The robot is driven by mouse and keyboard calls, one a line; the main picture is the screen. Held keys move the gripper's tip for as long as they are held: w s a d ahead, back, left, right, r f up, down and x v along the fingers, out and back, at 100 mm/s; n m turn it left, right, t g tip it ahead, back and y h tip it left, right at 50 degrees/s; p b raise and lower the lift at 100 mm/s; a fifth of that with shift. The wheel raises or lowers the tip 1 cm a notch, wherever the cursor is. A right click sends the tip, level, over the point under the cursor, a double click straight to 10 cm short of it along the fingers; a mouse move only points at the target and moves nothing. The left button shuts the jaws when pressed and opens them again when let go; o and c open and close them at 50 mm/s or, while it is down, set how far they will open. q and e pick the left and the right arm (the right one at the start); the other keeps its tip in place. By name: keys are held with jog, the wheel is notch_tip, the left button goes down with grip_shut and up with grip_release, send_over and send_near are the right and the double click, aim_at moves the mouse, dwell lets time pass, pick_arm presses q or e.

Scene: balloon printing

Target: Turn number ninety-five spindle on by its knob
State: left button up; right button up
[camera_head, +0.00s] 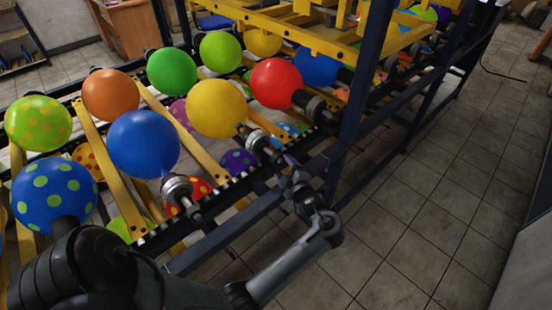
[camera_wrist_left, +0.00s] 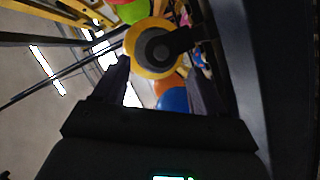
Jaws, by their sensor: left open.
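Round balloons sit on spindles along a dark rack; no spindle number is legible. My left gripper (camera_head: 288,165) is at the outer end of the spindle (camera_head: 257,143) of the yellow balloon (camera_head: 215,108). In the left wrist view my left gripper (camera_wrist_left: 160,65) is open, with nothing held between its fingers. The yellow balloon (camera_wrist_left: 137,62) shows beyond the fingertips, with its grey spindle head and dark knob end (camera_wrist_left: 183,39) in front. I cannot tell whether a finger touches the knob. My right gripper is not in view.
The blue balloon's spindle (camera_head: 178,190) and the red balloon's spindle (camera_head: 315,106) flank this one. A dark upright post (camera_head: 358,100) stands just right of my gripper. A rail (camera_head: 225,230) runs along the rack's front. The tiled floor (camera_head: 430,200) at right is clear.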

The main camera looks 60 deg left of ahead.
aim_at(278, 160)
pick_arm(q)
jog(key=x, duration=0.8)
jog(key=shift+a+f+b, duration=0.1)
jog(key=shift+a+b, duration=0.2)
jog(key=shift+a, duration=0.05)
jog(key=c, duration=1)
